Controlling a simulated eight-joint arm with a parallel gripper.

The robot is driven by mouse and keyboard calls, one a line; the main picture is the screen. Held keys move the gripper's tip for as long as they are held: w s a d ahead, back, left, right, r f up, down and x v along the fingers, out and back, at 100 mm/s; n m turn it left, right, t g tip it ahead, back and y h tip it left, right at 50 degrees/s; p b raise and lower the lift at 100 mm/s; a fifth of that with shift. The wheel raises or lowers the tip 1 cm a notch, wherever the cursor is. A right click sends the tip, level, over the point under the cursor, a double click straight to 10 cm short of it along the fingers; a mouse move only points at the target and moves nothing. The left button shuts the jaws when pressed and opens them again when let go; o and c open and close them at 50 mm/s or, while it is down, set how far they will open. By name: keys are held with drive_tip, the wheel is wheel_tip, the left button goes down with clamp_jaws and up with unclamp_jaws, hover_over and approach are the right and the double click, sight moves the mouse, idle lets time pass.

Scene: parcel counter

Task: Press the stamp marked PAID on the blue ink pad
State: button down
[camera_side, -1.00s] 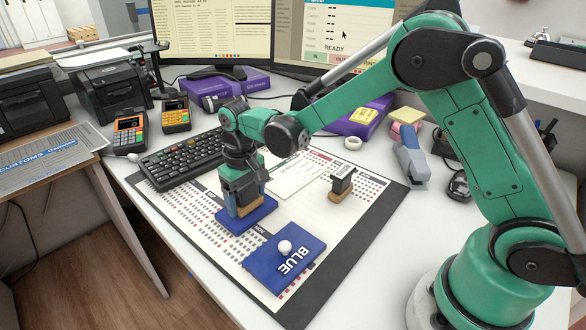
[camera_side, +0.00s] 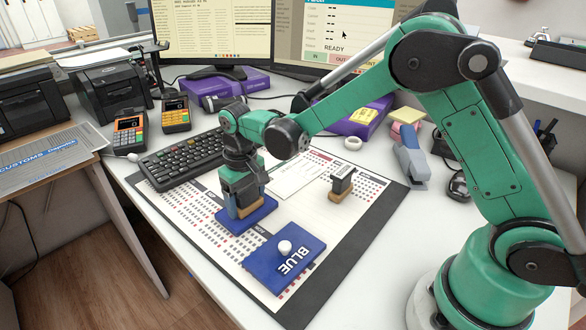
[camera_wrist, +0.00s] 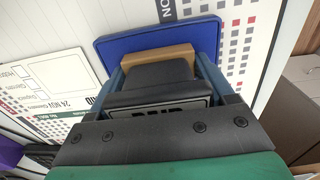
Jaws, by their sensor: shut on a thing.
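My gripper (camera_side: 242,192) is shut on a dark stamp with a wooden base (camera_side: 236,212). The wrist view shows the stamp (camera_wrist: 155,72) upright between the fingers; its white label is partly hidden, and the visible letter tops look like PAID. The blue ink pad (camera_side: 262,209) lies open under the stamp, and it also shows in the wrist view (camera_wrist: 115,46). The wooden base is over the pad and appears to touch it; the exact contact is hidden. The pad's blue lid (camera_side: 310,247), marked BLUE with a white knob, lies apart in front.
A second stamp (camera_side: 342,184) stands upright to the right on the printed sheet over a dark mat (camera_side: 385,212). A keyboard (camera_side: 180,160) lies behind left. A stapler (camera_side: 411,160) and a tape roll (camera_side: 353,143) are at the back right. The sheet between lid and second stamp is clear.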

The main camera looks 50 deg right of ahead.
drive_tip(key=shift+r, duration=3.05)
